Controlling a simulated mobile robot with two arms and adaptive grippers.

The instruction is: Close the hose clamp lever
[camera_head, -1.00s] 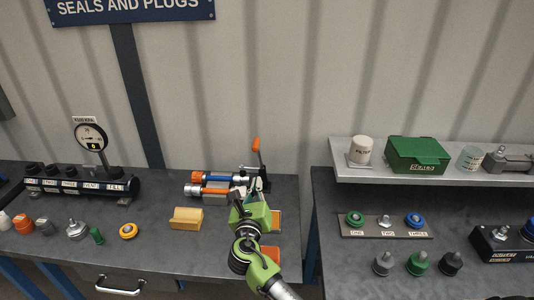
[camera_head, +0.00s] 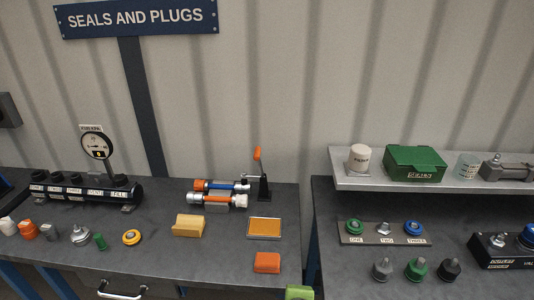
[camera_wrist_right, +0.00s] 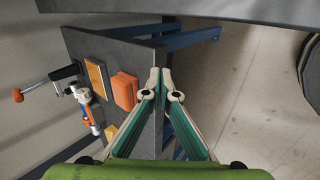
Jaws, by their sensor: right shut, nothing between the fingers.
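The hose clamp (camera_head: 263,190) stands on the left bench at its right back. Its lever with an orange grip (camera_head: 257,154) points up. In the right wrist view the lever's orange grip (camera_wrist_right: 18,95) shows at the far left. My right gripper (camera_wrist_right: 160,72) is shut and empty, well apart from the clamp, by the bench edge. In the head view only a green bit of my right arm (camera_head: 299,292) shows at the bottom. My left gripper is not in view.
An orange pad in a frame (camera_head: 264,228), an orange block (camera_head: 267,262) and a yellow block (camera_head: 188,225) lie in front of the clamp. A gauge manifold (camera_head: 85,188) stands at the left. A gap separates the two benches.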

